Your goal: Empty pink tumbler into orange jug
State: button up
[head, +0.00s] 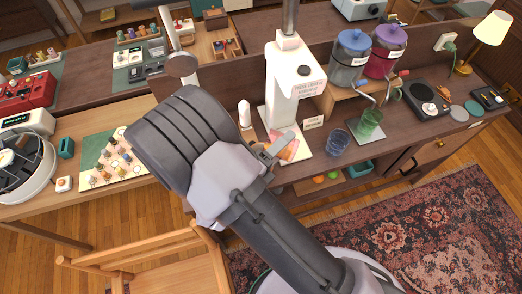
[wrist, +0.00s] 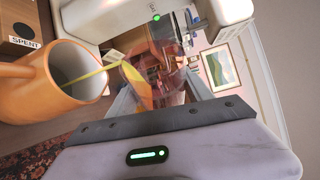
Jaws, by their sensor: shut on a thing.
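The pink tumbler (wrist: 168,62) is clear and tinted, and holds yellow-orange liquid. My gripper (wrist: 160,88) is shut on it and holds it tilted to the left in the wrist view. A thin yellow stream runs from its rim into the mouth of the orange jug (wrist: 40,95), which is at the left of that view. The jug's inside is only partly seen. In the head view my gripper (head: 280,148) is at the foot of the white dispenser, and my arm hides much of the jug and tumbler.
The white dispenser (head: 294,80) stands behind my gripper. A blue glass (head: 338,143) and a green glass (head: 370,123) stand to the right. Blue-lidded (head: 350,58) and purple-lidded (head: 384,52) containers are behind them. A box marked "SPENT" (wrist: 20,25) shows in the wrist view.

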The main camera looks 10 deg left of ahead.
jog(key=shift+a+f+n+t+p, duration=0.25)
jog(key=shift+n+t+p, duration=0.1)
jog(key=shift+n, duration=0.25)
